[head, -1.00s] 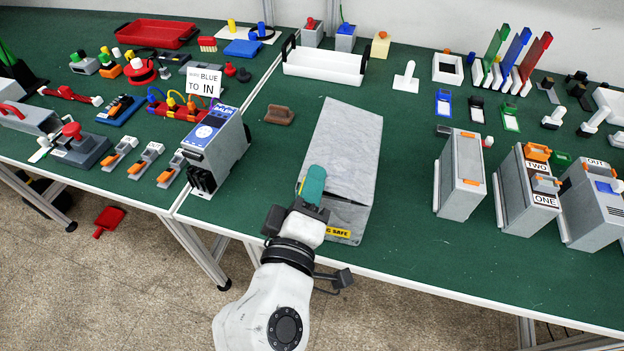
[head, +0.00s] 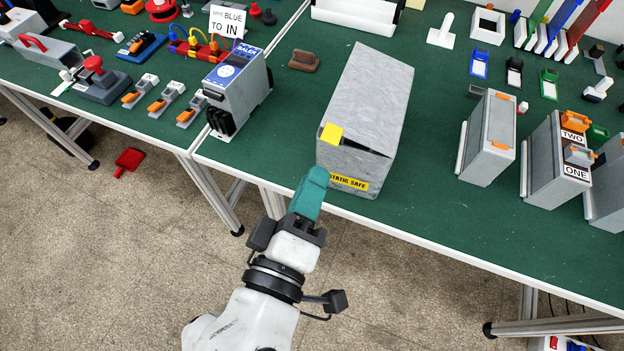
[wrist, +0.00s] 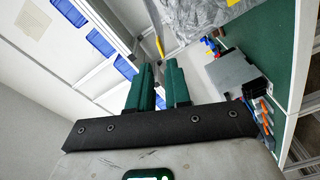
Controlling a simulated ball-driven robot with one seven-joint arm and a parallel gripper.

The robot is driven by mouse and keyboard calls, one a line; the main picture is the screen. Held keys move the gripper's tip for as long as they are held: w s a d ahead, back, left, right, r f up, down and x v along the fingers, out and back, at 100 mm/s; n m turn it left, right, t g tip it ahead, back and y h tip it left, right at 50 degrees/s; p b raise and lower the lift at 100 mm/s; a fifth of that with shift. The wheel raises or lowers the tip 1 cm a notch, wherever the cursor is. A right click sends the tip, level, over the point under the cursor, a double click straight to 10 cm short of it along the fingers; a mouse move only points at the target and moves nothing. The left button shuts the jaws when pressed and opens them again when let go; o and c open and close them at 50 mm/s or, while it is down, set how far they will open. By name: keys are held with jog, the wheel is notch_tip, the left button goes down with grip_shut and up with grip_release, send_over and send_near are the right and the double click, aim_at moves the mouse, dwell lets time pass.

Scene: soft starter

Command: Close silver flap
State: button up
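A silver-grey mottled pouch-like box (head: 365,100) stands on the green table in the head view, with a yellow STATIC SAFE label (head: 349,183) low on its front. A silver flap (head: 350,148) with a yellow tab (head: 331,134) shows at its front. A dark gap runs right from the tab, so the flap appears not flush. My gripper (head: 314,178), with green fingers, is just in front and left of the label, below the tab. In the wrist view the fingers (wrist: 158,75) stand slightly apart with nothing between them; the silver surface (wrist: 195,15) is beyond their tips.
A grey-blue baler unit (head: 236,90) stands left of the box, and a brown block (head: 304,61) lies behind it. Grey upright cases (head: 488,138) stand to the right. Green table (head: 425,170) is clear between box and cases. The table's front edge is near my gripper.

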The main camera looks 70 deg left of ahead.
jog(key=shift+c, duration=1.4)
jog(key=shift+w+a+r, duration=0.1)
jog(key=shift+w, duration=0.2)
grip_shut()
jog(key=w+a+r+m+t+h+p, duration=0.15)
jog(key=w+r+m+h, duration=0.45)
jog(key=w, duration=0.6)
jog(key=w+a+r+m+t+h+p, duration=0.15)
jog(key=w+r+m+h, duration=0.4)
jog(key=w, duration=0.65)
jog(key=m+g, duration=0.2)
jog(key=g, duration=1.1)
send_near(348, 83)
jog(key=p+x, duration=0.1)
jog(key=x, duration=0.4)
jog(key=shift+a+f, duration=0.1)
jog(key=shift+f, duration=0.5)
